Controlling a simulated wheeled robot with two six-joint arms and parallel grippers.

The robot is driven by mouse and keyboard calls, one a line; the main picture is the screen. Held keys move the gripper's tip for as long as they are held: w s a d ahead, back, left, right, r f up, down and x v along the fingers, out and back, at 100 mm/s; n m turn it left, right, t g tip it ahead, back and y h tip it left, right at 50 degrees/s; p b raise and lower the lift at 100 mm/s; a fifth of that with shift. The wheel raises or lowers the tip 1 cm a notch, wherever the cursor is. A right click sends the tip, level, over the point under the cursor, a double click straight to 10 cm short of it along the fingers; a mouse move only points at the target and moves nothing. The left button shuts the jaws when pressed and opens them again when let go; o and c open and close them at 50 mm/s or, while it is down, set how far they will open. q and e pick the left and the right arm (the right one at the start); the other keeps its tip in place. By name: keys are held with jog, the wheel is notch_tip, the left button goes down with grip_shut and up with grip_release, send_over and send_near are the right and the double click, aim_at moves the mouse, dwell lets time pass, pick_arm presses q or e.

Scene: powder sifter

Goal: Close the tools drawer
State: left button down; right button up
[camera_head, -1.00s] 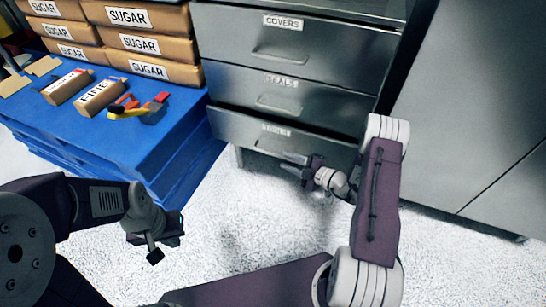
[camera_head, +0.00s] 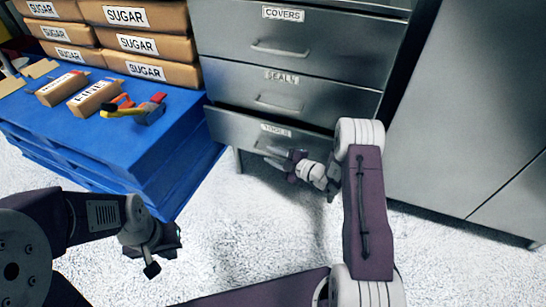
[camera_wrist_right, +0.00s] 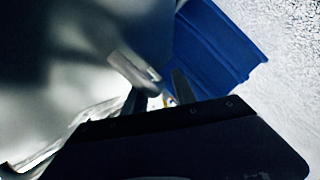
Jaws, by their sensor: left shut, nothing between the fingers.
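The bottom drawer (camera_head: 238,129) of the grey metal cabinet has a blurred label, and a dark gap shows along its top edge, so it stands slightly open. My right gripper (camera_head: 271,156) is low at the front of this drawer, just below its label, with its fingers apart. In the right wrist view my gripper's fingers (camera_wrist_right: 160,92) are also apart, close to a light metal strip (camera_wrist_right: 133,70); I cannot tell whether they touch it. My left gripper (camera_head: 166,247) is shut and empty over the floor at lower left, away from the cabinet.
The drawers labelled COVERS (camera_head: 230,38) and SEALS (camera_head: 230,85) above look closed. A blue pallet (camera_head: 178,138) with sugar bags (camera_head: 150,45), two small packs and a yellow-red tool (camera_head: 138,110) stands left. A grey cupboard (camera_head: 450,110) stands right. White floor (camera_head: 240,235) is clear between.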

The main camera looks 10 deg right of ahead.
grip_shut()
dwell(1.3)
